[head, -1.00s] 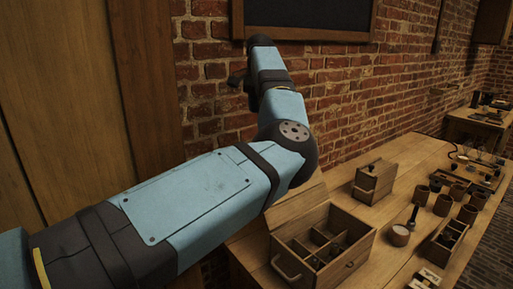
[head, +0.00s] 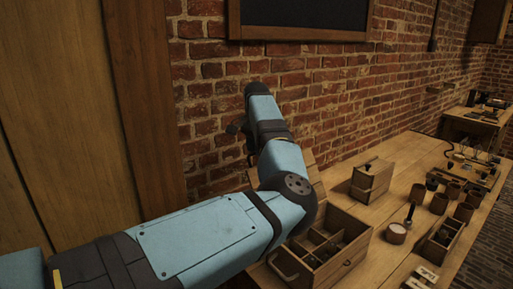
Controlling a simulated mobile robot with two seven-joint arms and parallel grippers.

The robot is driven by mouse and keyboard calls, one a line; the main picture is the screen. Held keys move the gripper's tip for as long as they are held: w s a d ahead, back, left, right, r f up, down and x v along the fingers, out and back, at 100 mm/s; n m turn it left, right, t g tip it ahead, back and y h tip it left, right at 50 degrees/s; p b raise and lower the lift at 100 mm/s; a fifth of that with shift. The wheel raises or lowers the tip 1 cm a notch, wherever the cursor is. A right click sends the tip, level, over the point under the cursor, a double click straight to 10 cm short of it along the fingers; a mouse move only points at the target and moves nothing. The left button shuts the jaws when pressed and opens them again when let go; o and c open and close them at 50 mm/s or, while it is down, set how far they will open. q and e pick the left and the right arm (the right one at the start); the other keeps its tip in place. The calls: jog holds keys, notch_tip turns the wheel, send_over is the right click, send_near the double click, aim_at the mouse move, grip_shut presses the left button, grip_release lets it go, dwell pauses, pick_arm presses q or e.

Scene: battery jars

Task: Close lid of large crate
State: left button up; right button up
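The large crate (head: 345,262) is a wooden box with inner compartments and a handle on its near-left side, standing on the table's near end. Its inside shows, so it is open. Its lid (head: 313,172) stands raised at the back, largely hidden behind my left arm. My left arm crosses from the lower left and bends up past the crate. A dark part at its far end, seemingly my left gripper (head: 237,127), shows small near the brick wall, left of the lid; its fingers cannot be made out. My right gripper is not in view.
A smaller wooden box (head: 370,182) stands behind and right of the crate. Several brown jars (head: 439,203), a pale round-topped jar (head: 396,233) and an open divided box (head: 446,236) stand to the right on the wooden table (head: 405,160). A brick wall runs behind.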

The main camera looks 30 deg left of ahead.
pick_arm(q)
jog(key=shift+c, duration=0.3)
grip_shut()
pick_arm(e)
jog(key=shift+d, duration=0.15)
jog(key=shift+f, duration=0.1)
